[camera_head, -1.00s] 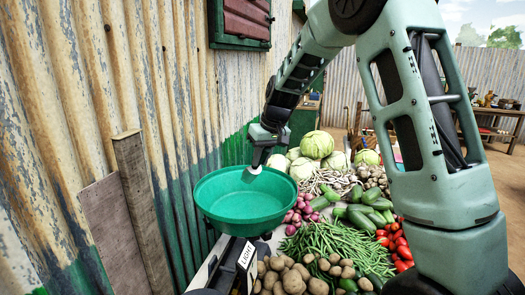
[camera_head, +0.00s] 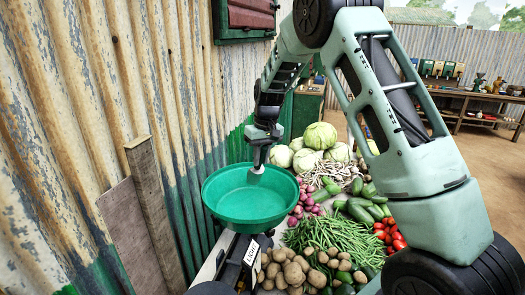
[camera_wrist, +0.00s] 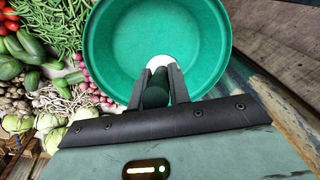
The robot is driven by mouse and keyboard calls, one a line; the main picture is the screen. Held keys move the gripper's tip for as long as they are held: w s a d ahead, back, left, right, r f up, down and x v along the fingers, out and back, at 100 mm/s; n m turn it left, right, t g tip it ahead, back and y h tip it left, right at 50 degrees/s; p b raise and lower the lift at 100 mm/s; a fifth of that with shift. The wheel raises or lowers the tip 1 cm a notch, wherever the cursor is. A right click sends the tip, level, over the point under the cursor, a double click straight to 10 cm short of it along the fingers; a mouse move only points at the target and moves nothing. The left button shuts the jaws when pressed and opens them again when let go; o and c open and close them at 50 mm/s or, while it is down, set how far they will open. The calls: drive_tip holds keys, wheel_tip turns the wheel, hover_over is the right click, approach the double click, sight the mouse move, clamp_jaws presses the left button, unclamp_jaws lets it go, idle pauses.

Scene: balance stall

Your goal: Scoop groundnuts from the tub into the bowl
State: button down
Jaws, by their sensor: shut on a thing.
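The green bowl (camera_head: 236,207) stands at the middle left of the head view, and its visible inside looks empty. It also fills the top of the wrist view (camera_wrist: 193,35). My gripper (camera_head: 256,167) points down over the bowl's far side. In the wrist view my gripper (camera_wrist: 158,78) is shut on a dark green handle (camera_wrist: 155,94). A small white part (camera_wrist: 160,62) shows beyond the fingertips; it looks like the scoop's end, mostly hidden. I cannot make out a tub or groundnuts for certain.
A black device with a "LIGHT" label (camera_head: 252,251) is beside the bowl's front. Potatoes (camera_head: 287,268), green beans (camera_head: 325,235), red onions (camera_head: 307,200) and cabbages (camera_head: 320,136) crowd the right. A corrugated wall (camera_head: 95,110) and leaning boards (camera_head: 153,205) close off the left.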

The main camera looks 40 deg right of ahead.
idle(0.3)
drive_tip(key=b, duration=0.2)
drive_tip(key=shift+f+t+b, duration=0.15)
drive_tip(key=shift+t+b, duration=0.15)
drive_tip(key=shift+b, duration=0.05)
drive_tip(key=shift+t+b, duration=0.5)
drive_tip(key=shift+b, duration=0.7)
drive_tip(key=t+b, duration=0.1)
drive_tip(key=b, duration=0.4)
drive_tip(key=r+t+b, duration=0.1)
drive_tip(key=t+b, duration=0.1)
drive_tip(key=b, duration=0.4)
drive_tip(key=shift+t+y, duration=0.3)
drive_tip(key=t+b, duration=0.2)
drive_tip(key=b, duration=0.6)
drive_tip(key=r+t+b, duration=0.1)
drive_tip(key=t+b, duration=0.1)
drive_tip(key=b, duration=0.7)
drive_tip(key=t+b, duration=0.2)
drive_tip(key=b, duration=0.7)
drive_tip(key=shift+r+t+y, duration=0.3)
drive_tip(key=shift+r, duration=0.05)
drive_tip(key=shift+r+t+b, duration=0.3)
drive_tip(key=shift+b, duration=0.7)
drive_tip(key=shift+w+r+p, duration=0.1)
drive_tip(key=shift+r+p, duration=0.15)
drive_tip(key=shift+p, duration=1)
drive_tip(key=shift+g+p, duration=0.5)
drive_tip(key=shift+p, duration=0.55)
